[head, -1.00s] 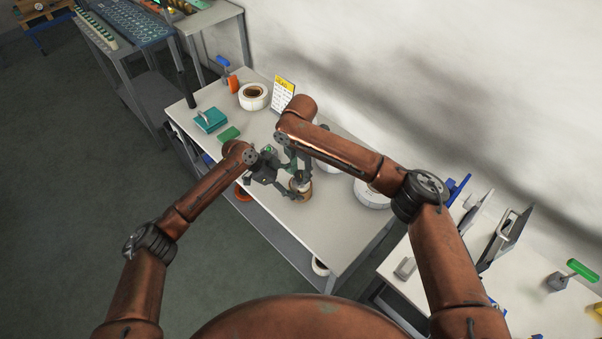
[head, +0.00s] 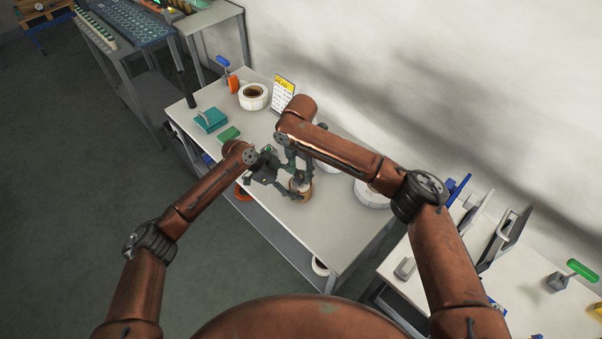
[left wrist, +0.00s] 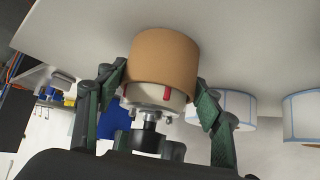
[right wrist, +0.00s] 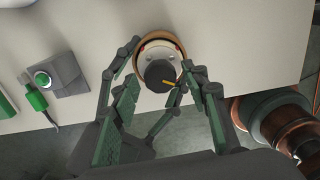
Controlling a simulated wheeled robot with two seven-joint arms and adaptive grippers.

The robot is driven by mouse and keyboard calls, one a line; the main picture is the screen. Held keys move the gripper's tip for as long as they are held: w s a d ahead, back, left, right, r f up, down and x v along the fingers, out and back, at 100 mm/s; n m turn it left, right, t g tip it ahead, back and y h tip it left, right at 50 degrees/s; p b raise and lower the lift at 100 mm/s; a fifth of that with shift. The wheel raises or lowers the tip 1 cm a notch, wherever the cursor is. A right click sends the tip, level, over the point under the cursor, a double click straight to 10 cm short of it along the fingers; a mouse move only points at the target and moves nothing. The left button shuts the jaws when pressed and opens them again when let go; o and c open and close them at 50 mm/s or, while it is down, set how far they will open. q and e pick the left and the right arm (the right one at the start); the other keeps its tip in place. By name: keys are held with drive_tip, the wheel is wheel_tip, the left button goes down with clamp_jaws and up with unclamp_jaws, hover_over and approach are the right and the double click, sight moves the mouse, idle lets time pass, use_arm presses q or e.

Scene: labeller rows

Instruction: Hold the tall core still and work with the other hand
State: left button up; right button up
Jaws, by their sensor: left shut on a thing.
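The tall brown core (head: 303,194) stands upright near the front edge of the table. In the left wrist view the core (left wrist: 163,62) has a pale plug with red strips, a metal stem and a dark knob at its end. My left gripper (left wrist: 161,78) is shut on the core from its sides. In the right wrist view the core's brown rim (right wrist: 147,42) surrounds the plug and the black knob (right wrist: 161,74), which has a yellow mark. My right gripper (right wrist: 163,60) is over the core with its fingers spread apart around the knob. Finger contact there is hard to tell.
A white label roll (head: 254,97), a yellow-topped card (head: 284,93), a teal box (head: 211,119) and a green block (head: 229,133) lie farther back. Another white roll (head: 373,194) is to the right of the core. A grey box with a green button (right wrist: 55,75) is nearby.

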sight(300, 174)
use_arm(q)
drive_tip(key=shift+s+f, duration=0.1)
drive_tip(key=shift+f, duration=0.05)
use_arm(e)
drive_tip(key=shift+o, duration=0.5)
wheel_tip(300, 174, up, 12)
use_arm(q)
drive_tip(key=o, duration=1.9)
drive_tip(key=v, duration=1.2)
